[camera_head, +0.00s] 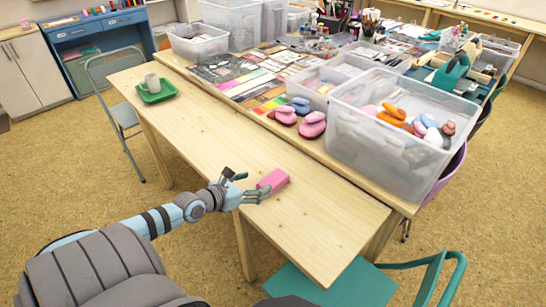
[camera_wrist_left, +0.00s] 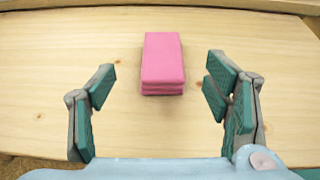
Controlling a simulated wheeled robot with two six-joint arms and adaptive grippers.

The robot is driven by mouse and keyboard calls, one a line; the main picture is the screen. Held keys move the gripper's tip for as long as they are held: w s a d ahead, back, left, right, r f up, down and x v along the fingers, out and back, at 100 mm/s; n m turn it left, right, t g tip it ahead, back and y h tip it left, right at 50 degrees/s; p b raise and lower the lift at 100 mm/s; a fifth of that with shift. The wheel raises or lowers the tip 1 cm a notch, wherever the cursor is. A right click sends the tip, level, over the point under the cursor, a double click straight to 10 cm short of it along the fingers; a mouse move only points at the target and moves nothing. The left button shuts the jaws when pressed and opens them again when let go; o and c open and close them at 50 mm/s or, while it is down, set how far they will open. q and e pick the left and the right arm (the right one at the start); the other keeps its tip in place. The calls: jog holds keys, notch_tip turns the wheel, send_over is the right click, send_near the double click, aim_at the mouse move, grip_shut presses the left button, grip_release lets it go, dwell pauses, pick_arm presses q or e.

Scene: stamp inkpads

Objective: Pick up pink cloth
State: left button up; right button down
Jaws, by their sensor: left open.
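The pink cloth (camera_head: 273,181) is a folded, block-shaped stack lying on the near wooden table (camera_head: 318,222). In the left wrist view the cloth (camera_wrist_left: 162,62) lies ahead, in line with the space between the fingers. My left gripper (camera_head: 252,187) is at the table's front edge, just left of the cloth. It is open and empty, with its fingers (camera_wrist_left: 162,86) spread wide to either side. My right gripper is not in view.
Pink and blue stamps (camera_head: 312,126) and a clear bin (camera_head: 352,125) stand on the table behind. A teal chair (camera_head: 345,284) is at the near right. The wood around the cloth is clear.

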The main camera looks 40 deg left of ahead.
aim_at(277, 176)
pick_arm(q)
jog(key=b+x, duration=0.7)
jog(key=x, duration=0.3)
jog(key=shift+w+d+f, duration=0.15)
jog(key=shift+w+d, duration=0.05)
jog(key=shift+w, duration=0.1)
jog(key=c, duration=1.2)
jog(key=shift+r, duration=0.2)
jog(key=shift+c, duration=0.2)
